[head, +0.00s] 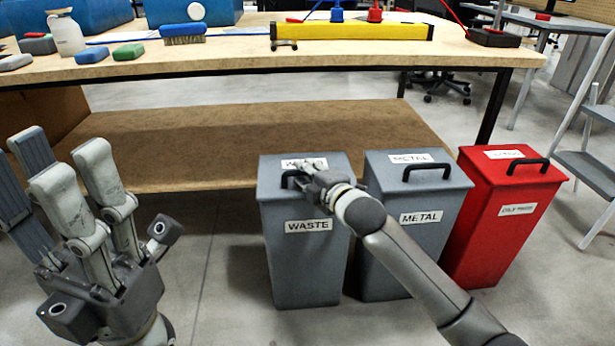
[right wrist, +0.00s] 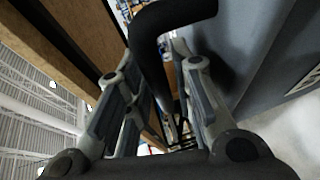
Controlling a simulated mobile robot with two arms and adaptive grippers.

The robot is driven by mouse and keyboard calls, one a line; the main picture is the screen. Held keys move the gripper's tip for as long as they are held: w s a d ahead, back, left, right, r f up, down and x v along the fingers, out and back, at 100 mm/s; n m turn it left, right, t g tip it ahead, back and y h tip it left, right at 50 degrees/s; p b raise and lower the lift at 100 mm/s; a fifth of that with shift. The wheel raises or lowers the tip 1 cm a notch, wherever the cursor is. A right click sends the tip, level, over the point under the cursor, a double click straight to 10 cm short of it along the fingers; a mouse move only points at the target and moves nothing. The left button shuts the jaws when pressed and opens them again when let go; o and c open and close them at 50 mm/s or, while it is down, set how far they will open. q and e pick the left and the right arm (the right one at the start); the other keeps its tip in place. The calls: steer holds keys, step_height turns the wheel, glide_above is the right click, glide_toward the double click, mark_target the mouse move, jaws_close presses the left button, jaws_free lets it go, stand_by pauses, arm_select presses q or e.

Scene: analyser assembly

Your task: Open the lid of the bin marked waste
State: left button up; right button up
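The grey waste bin (head: 302,263) stands on the floor in front of the workbench, with WASTE labels on its front and lid. Its lid (head: 272,182) is down. My right gripper (head: 306,174) is over the lid at its black handle, and the hand hides most of the handle. In the right wrist view the black handle (right wrist: 151,60) passes between the fingers, with a gap visible beside the right-hand finger, so the gripper looks open around it. My left gripper (head: 62,165) is open and empty at the left, fingers pointing up, away from the bins.
A grey metal bin (head: 405,262) stands close to the right of the waste bin, then a red bin (head: 498,240); both are lidded. The workbench (head: 200,68) with its brown lower shelf (head: 250,135) is just behind. The floor left of the waste bin is clear.

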steer(key=shift+c, duration=0.5)
jaws_close()
steer(key=shift+r+p, duration=0.1)
steer(key=shift+p, duration=0.25)
steer(key=shift+r, duration=0.1)
